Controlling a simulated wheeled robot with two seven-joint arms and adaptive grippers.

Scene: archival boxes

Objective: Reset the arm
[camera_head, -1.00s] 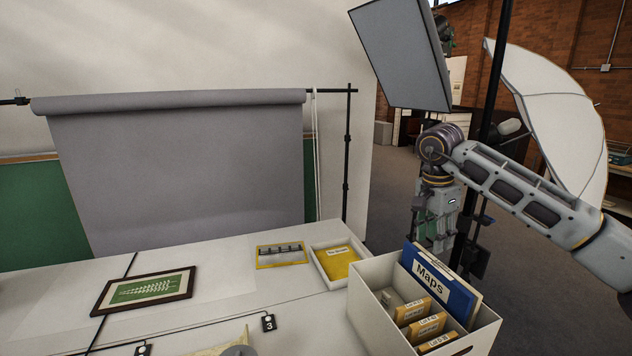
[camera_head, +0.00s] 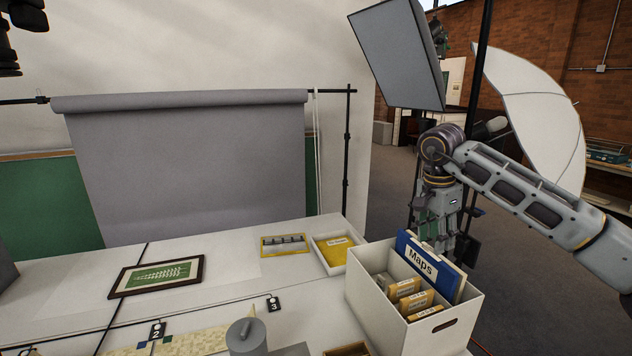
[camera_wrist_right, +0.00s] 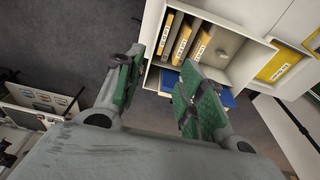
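My right arm comes in from the right in the head view. Its gripper (camera_head: 440,218) points down beyond the far right side of a white box, partly hidden by the box and folders. In the right wrist view the two green-padded fingers (camera_wrist_right: 160,82) stand apart with nothing between them. The white box (camera_head: 435,330) holds a blue "Maps" folder (camera_head: 424,264) and several yellow-labelled folders (camera_head: 405,288). The box also shows in the right wrist view (camera_wrist_right: 240,78), beyond the fingertips and apart from them. My left gripper is not in view.
The white table (camera_head: 225,290) carries a framed green picture (camera_head: 160,276), a yellow-edged item (camera_head: 285,244), a tray with a yellow folder (camera_head: 338,251) and a grey cylindrical item (camera_head: 247,338). A light stand (camera_head: 481,100) and white umbrella (camera_head: 535,120) stand near my right arm.

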